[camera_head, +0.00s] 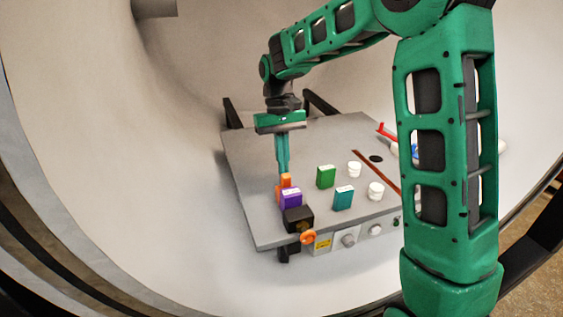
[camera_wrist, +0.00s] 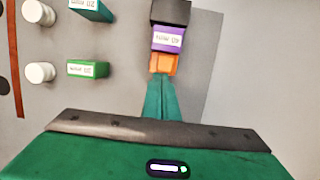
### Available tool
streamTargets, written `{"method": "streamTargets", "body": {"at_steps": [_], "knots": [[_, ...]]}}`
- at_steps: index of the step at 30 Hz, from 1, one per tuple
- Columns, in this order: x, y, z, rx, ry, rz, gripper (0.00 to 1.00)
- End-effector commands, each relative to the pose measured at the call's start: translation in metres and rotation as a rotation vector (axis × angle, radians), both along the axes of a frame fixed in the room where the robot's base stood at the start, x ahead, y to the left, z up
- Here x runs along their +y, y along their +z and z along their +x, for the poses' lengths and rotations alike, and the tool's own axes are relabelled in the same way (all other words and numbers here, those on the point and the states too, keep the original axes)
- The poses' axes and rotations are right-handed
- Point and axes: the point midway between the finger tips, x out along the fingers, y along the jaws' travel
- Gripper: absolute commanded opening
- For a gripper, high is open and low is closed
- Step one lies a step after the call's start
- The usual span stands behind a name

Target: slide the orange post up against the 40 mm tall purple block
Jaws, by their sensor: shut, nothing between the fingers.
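The orange post (camera_head: 286,180) stands directly behind the purple block (camera_head: 291,199) in the head view, partly hidden by it. In the wrist view the orange post (camera_wrist: 164,63) lies between my fingertips and the purple block (camera_wrist: 168,39), whose label is white. The two look side by side with no clear gap, though I cannot tell whether they touch. My gripper (camera_head: 283,171) points down, shut and empty, at the post's far side. In the wrist view my gripper (camera_wrist: 161,77) has its fingertips at or very near the post.
A black block (camera_head: 298,219) stands just past the purple block, near the front edge of the grey plate (camera_head: 250,215). Green (camera_head: 326,176) and teal (camera_head: 343,198) blocks and white knobs (camera_head: 376,191) stand to the right. The plate left of the post is bare.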

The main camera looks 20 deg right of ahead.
Motion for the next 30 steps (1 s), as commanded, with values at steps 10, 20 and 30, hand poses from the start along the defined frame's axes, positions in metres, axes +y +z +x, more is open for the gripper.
{"method": "streamTargets", "body": {"at_steps": [10, 20, 30], "knots": [[0.0, 0.0, -0.009, 0.002, 0.001, 0.0, 0.0], [0.0, 0.025, -0.001, -0.002, 0.0, 0.0, 0.0], [0.001, 0.084, 0.014, -0.001, 0.002, 0.0, 0.0]]}}
